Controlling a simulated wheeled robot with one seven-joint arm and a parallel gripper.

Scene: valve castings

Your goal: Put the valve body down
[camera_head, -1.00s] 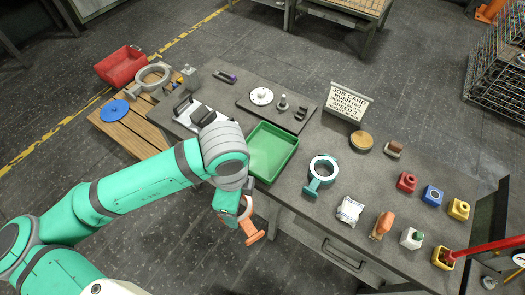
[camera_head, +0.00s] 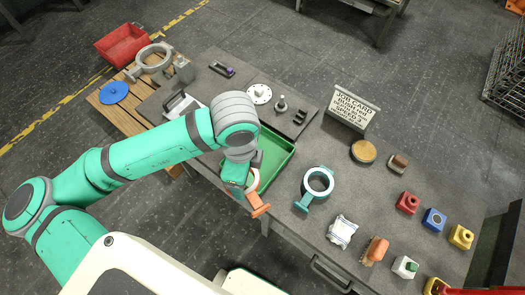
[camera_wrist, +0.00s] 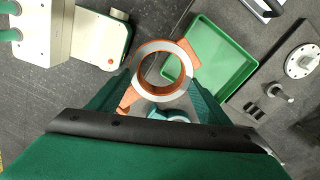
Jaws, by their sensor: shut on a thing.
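My gripper (camera_head: 243,183) is shut on an orange valve body (camera_head: 260,206) with a pale machined ring face. In the wrist view the valve body (camera_wrist: 177,86) hangs between the green fingers (camera_wrist: 160,98), its ring facing the camera and orange lugs sticking out at upper right and lower left. The green tray (camera_head: 286,158) lies on the bench just behind it; in the wrist view the tray (camera_wrist: 236,68) is to its right, partly overlapped by a lug. The valve body appears held above the bench's front edge; its exact height is unclear.
A light-blue ring casting (camera_head: 318,183) stands right of the tray. A job card (camera_head: 352,108) and a fixture plate with a white disc (camera_head: 259,94) stand behind.

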